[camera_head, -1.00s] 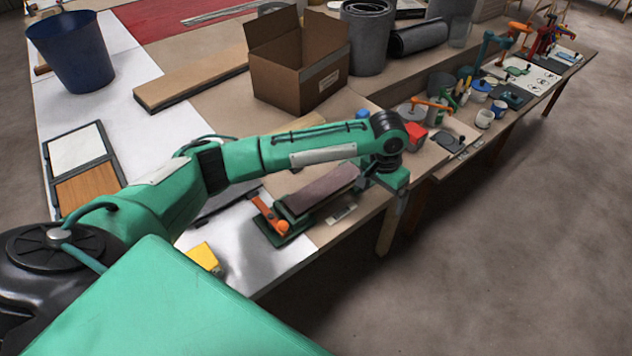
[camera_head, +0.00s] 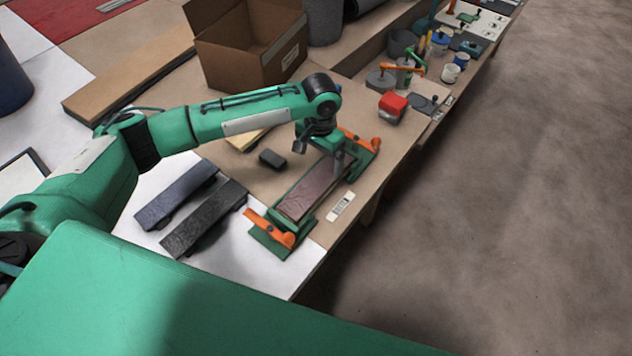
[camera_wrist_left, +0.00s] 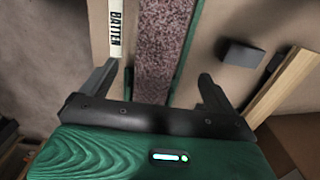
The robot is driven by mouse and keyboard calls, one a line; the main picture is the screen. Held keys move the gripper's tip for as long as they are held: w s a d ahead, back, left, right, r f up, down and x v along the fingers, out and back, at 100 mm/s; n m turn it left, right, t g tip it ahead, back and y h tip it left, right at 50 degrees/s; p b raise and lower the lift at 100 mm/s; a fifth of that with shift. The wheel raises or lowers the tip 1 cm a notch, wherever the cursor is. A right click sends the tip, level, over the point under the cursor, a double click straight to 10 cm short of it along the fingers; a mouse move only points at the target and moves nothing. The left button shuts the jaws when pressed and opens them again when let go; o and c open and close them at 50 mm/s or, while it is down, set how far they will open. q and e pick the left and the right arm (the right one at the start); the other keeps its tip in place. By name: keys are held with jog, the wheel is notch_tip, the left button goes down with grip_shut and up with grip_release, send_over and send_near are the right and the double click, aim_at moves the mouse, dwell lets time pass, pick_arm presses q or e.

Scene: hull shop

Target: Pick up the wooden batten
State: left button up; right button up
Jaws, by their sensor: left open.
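A reddish-brown speckled strip (camera_head: 312,190) lies in a green holder (camera_head: 270,243) with orange clamps at both ends, near the table's front edge. A label reading BATTEN (camera_wrist_left: 116,35) is on the table beside it; the label also shows in the head view (camera_head: 341,206). A pale wooden strip (camera_wrist_left: 282,85) lies off to the right in the wrist view, partly behind my arm in the head view (camera_head: 248,139). I cannot tell for sure which strip is the batten. My left gripper (camera_wrist_left: 158,75) is open and empty above the speckled strip, one finger on each side. My right gripper is out of view.
A small dark block (camera_head: 271,158) and two dark boards (camera_head: 205,218) (camera_head: 176,195) lie left of the holder. A cardboard box (camera_head: 247,47) stands behind. A red-topped block (camera_head: 392,107) and several tools and pots are to the right. Open floor lies beyond the front edge.

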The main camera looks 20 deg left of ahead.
aim_at(321, 177)
pick_arm(q)
notch_tip(321, 177, down, 4)
jog(key=shift+r, duration=0.25)
jog(key=f, duration=0.2)
jog(key=f+p, duration=0.1)
jog(key=shift+w+d+f, duration=0.15)
jog(key=shift+d+f, duration=0.1)
jog(key=shift+f, duration=0.65)
jog(key=c, duration=1.2)
jog(key=shift+o, duration=0.2)
pick_arm(e)
jog(key=shift+w+a+r, duration=0.35)
jog(key=shift+a+r, duration=0.4)
jog(key=shift+a, duration=0.05)
pick_arm(q)
jog(key=shift+r, duration=0.15)
pick_arm(e)
jog(key=shift+a, duration=0.1)
